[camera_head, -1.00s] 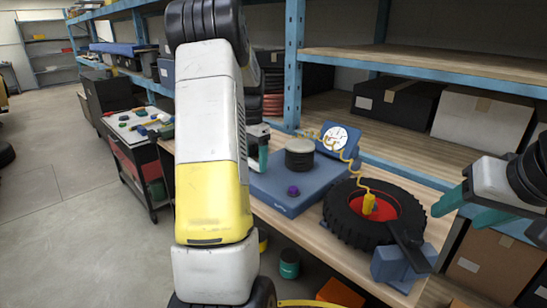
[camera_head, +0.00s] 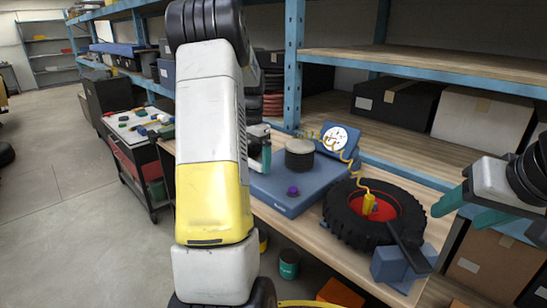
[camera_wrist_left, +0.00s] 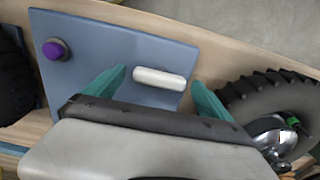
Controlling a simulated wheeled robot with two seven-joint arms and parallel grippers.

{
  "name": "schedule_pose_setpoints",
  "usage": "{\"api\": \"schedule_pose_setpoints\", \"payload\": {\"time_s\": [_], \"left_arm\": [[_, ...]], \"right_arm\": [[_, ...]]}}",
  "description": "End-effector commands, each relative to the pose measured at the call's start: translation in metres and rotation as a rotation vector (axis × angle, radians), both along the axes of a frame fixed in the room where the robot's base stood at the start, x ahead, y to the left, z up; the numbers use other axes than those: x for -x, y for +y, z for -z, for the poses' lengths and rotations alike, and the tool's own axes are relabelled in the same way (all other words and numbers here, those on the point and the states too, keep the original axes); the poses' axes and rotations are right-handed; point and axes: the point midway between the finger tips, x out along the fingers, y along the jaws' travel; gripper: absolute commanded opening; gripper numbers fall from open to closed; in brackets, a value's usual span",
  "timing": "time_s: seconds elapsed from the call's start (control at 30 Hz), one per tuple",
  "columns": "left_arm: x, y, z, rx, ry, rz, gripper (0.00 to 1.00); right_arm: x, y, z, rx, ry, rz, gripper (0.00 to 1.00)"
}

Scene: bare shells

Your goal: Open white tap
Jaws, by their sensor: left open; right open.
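The white tap (camera_wrist_left: 160,78) is a short, rounded white bar on a flat blue plate (camera_wrist_left: 110,45) in the left wrist view. My left gripper (camera_wrist_left: 157,78) is open, with one teal fingertip on each side of the tap's ends. Gaps show between the fingers and the bar, and I see no contact. In the head view my left gripper (camera_head: 262,152) shows at the left end of the blue plate (camera_head: 285,198), partly hidden by my own arm, which also hides the tap. My right gripper (camera_head: 465,210) is open and empty at the right, beyond the tyre.
A purple knob (camera_head: 293,191) and a dark cylinder (camera_head: 299,153) stand on the plate. A dial gauge (camera_head: 336,138) with a yellow coiled hose sits behind. A black tyre (camera_head: 345,220) lies to the right. Another treaded wheel (camera_wrist_left: 262,105) is close to my left gripper's right finger.

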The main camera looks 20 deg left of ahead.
Motion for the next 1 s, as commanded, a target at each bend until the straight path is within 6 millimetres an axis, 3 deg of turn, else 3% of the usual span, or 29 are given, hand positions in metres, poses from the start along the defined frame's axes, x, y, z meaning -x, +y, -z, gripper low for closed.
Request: {"api": "schedule_pose_setpoints", "payload": {"time_s": [0.17, 0.6, 1.0], "left_arm": [[0.0, 0.0, -0.005, 0.0, 0.0, 0.001, 0.95], [-0.001, 0.0, -0.07, -0.001, -0.001, 0.001, 0.95], [0.0, 0.0, -0.078, 0.0, 0.0, 0.0, 0.95]], "right_arm": [[0.0, 0.0, 0.0, 0.0, 0.0, 0.0, 0.57], [0.0, 0.0, 0.0, 0.0, 0.0, 0.0, 0.57], [0.0, 0.0, 0.0, 0.0, 0.0, 0.0, 0.57]]}}
